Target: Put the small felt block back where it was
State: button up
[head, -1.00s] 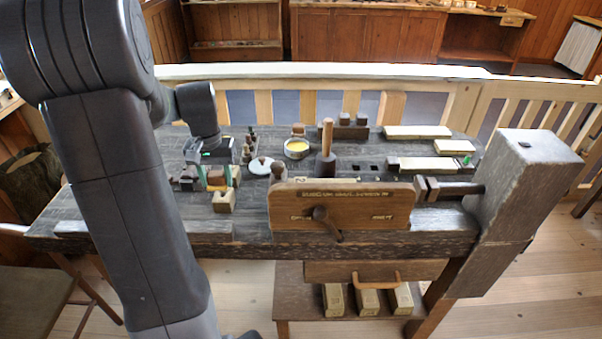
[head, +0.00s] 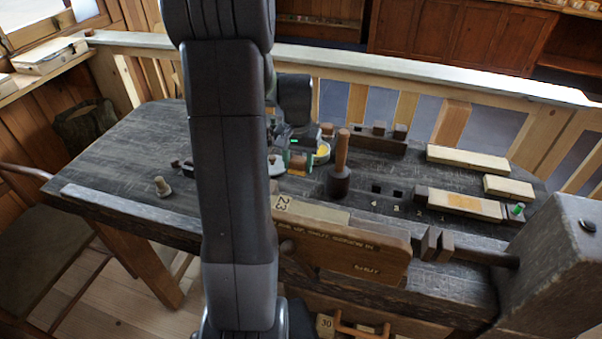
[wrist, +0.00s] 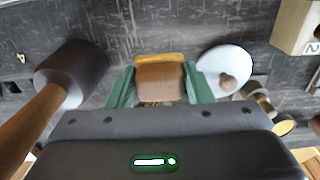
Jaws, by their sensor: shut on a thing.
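The small felt block (wrist: 160,82) is brown with a yellow-orange strip along its far edge. It sits between the green fingers of my gripper (wrist: 158,88) in the wrist view, held on both sides. In the head view my gripper (head: 298,162) is above the dark bench, left of the upright mallet (head: 340,178) and near the tin with yellow contents (head: 322,154). I cannot tell whether the block's underside touches the bench. My arm hides part of the bench behind it.
A white knobbed disc (wrist: 224,72) lies just right of the fingers, and the mallet (wrist: 70,75) is close on the left. Pale boards (head: 466,158) lie on the right. The bench's far left is bare.

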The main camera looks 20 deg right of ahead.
aim_at(298, 173)
jog(key=shift+f, duration=2.15)
jog(key=o, duration=0.9)
jog(key=shift+f, duration=0.15)
notch_tip(298, 173, up, 12)
jog(key=shift+r, duration=0.15)
